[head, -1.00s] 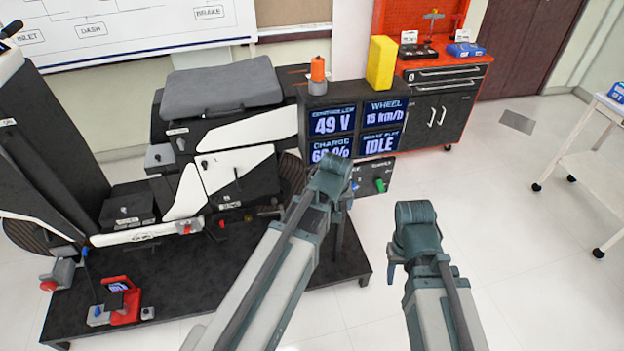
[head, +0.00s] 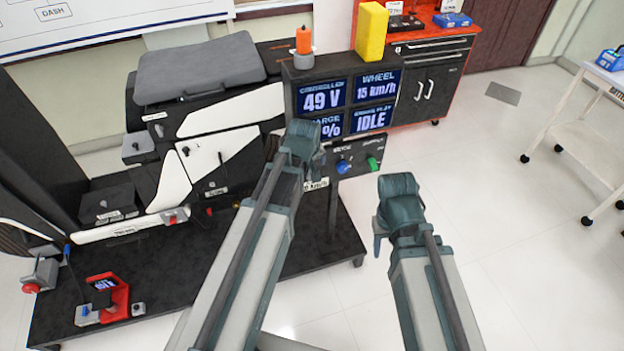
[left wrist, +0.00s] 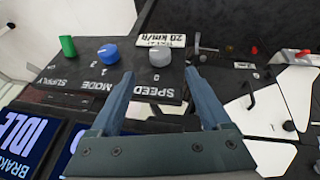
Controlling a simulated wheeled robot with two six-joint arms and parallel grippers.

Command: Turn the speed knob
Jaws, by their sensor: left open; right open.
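The grey speed knob (left wrist: 160,56) is on the dark control panel (left wrist: 115,88), above the SPEED label in the left wrist view. My left gripper (left wrist: 160,73) is open, its two fingertips on either side of the knob in the picture; I cannot tell whether they touch it. A white plate (left wrist: 162,40) reading 20 km/h lies beyond the knob. In the head view my left arm hides the speed knob and the left fingertips. My right gripper (head: 381,238) is open and empty, in front of and below the panel's right end.
The blue mode knob (head: 343,166) and the green supply knob (head: 372,163) sit beside the speed knob. Screens (head: 348,106) stand above the panel, with an orange beacon (head: 304,41) on top. A red and black cabinet (head: 430,75) stands behind.

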